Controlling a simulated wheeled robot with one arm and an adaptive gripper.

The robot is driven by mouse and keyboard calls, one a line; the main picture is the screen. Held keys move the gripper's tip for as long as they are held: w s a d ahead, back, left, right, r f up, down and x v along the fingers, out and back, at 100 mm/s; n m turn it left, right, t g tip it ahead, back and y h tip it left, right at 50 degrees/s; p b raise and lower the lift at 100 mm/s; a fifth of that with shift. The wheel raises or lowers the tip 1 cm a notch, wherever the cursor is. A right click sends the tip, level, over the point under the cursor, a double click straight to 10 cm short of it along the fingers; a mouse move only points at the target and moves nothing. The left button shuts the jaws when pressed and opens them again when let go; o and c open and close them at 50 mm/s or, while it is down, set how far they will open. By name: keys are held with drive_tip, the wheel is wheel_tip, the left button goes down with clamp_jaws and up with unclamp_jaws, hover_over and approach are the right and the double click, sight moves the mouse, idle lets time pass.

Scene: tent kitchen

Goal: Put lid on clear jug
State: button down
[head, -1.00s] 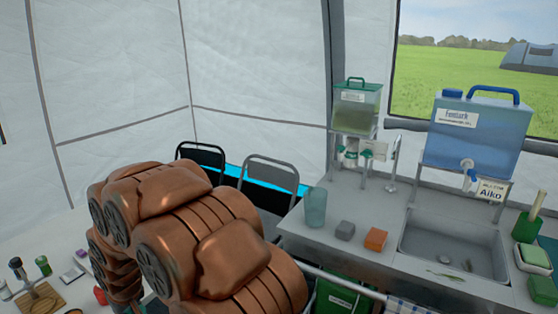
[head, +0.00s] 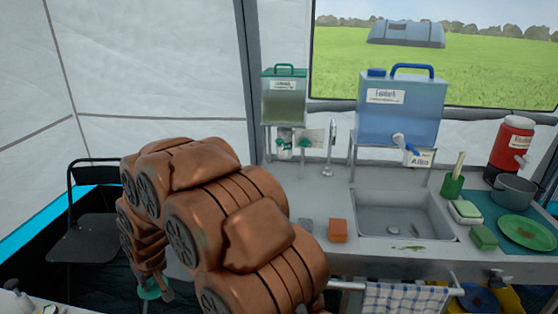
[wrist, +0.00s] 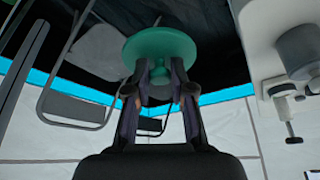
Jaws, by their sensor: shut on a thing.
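My gripper (wrist: 160,85) is shut on the knob of a round green lid (wrist: 160,45), and the lid is held in the air beyond the fingertips. In the head view, part of the green lid (head: 149,292) shows low at left, below my arm. No clear jug can be made out now. A bluish see-through vessel stood on the counter in the earlier head frame, and my arm now covers that area.
Water tanks (head: 403,108) stand at the back. A red dispenser (head: 511,148), pot (head: 513,190) and green plate (head: 527,232) are at right. A chair (head: 85,215) stands at left.

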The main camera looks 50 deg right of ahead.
drive_tip(key=d+r+m+h+p, duration=0.1)
drive_tip(key=d+r+p, duration=0.2)
drive_tip(key=d+r, duration=0.55)
drive_tip(key=d+r+m+p, duration=0.2)
drive_tip(key=d+r, duration=0.3)
drive_tip(key=d, duration=0.7)
drive_tip(key=s+d+r+m+p, duration=0.1)
drive_tip(key=s+d+r, duration=0.2)
drive_tip(key=d, duration=0.2)
drive_tip(key=s+d+r+p, duration=0.1)
drive_tip(key=s+d+r, duration=0.2)
drive_tip(key=d, duration=0.3)
drive_tip(key=s+d+r+m+p, duration=0.1)
drive_tip(key=s+d+r+p, duration=0.15)
drive_tip(key=d, duration=0.25)
drive_tip(key=shift+h, duration=0.4)
drive_tip(key=shift+a+f+b, duration=0.1)
drive_tip(key=shift+f+b, duration=1.15)
drive_tip(key=shift+f, duration=1.6)
drive_tip(key=shift+b, duration=0.75)
drive_tip(key=shift+f+b, duration=0.2)
drive_tip(key=shift+b, duration=0.5)
drive_tip(key=shift+c, duration=2.2)
unclamp_jaws()
